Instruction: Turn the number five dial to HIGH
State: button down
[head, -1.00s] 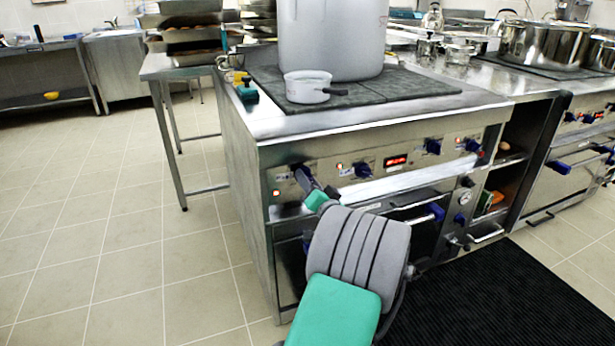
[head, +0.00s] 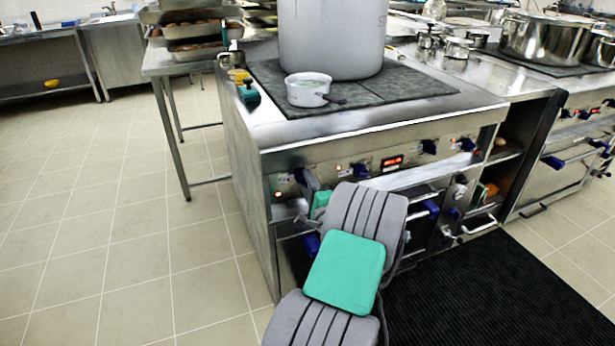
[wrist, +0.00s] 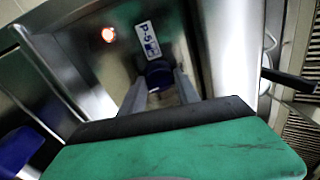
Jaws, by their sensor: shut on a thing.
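The number five dial (wrist: 158,72) is a dark blue knob on the steel panel, below a white label (wrist: 150,40) that reads P-5. In the wrist view my gripper (wrist: 160,84) has its two fingers on either side of the knob and is shut on it. In the head view my gripper (head: 304,180) is at the leftmost knob on the stove front, and hides most of that knob. The knob's pointer and any HIGH mark cannot be made out.
Other blue knobs (head: 361,170) and a red display (head: 392,162) line the panel. A large pot (head: 332,38) and a small white saucepan (head: 306,90) stand on the cooktop above. A blue oven handle shows at the wrist view's left (wrist: 20,146). The tiled floor at left is clear.

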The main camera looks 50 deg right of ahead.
jog(key=shift+a+m+g+p, duration=0.1)
jog(key=shift+m+g+p, duration=0.3)
jog(key=shift+m+p, duration=3.9)
jog(key=shift+w+m+b, duration=0.1)
jog(key=shift+m+b, duration=0.3)
jog(key=shift+m, duration=0.1)
jog(key=c, duration=0.9)
grip_release()
